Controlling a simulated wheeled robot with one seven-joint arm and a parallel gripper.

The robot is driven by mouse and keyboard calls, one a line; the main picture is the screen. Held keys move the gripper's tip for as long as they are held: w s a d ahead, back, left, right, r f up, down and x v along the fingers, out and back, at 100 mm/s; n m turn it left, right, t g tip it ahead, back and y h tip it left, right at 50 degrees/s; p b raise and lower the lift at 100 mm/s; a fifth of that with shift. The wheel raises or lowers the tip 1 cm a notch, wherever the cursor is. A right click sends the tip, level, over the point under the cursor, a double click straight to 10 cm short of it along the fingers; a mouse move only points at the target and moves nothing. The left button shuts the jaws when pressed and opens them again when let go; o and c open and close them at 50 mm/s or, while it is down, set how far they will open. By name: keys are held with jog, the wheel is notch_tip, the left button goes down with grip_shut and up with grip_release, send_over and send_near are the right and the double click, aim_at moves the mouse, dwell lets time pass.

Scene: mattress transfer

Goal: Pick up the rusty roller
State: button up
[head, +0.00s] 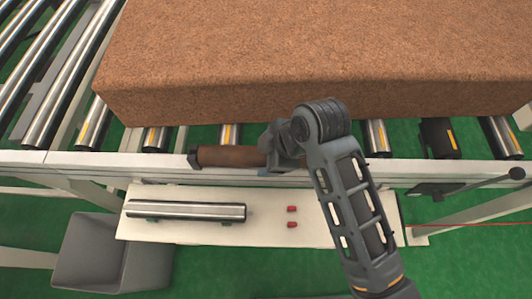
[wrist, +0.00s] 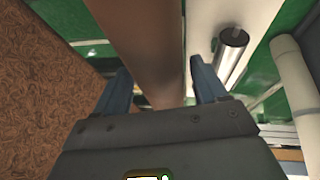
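The rusty roller (head: 232,156) is brown with a dark end cap on its left. It lies lengthwise along the white front rail of the conveyor, in front of the big brown block. My gripper (head: 272,150) is at the roller's right part, which it hides in the head view. In the wrist view the roller (wrist: 150,45) runs between the two blue fingers of my gripper (wrist: 163,80). The fingers are spread on either side of it, with narrow gaps showing. My gripper looks open around the roller.
The brown block (head: 310,60) rests on the conveyor rollers behind. A grey bin (head: 85,250) stands at lower left on green floor.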

grip_shut()
dwell(0.5)
jog(key=shift+r, duration=0.1)
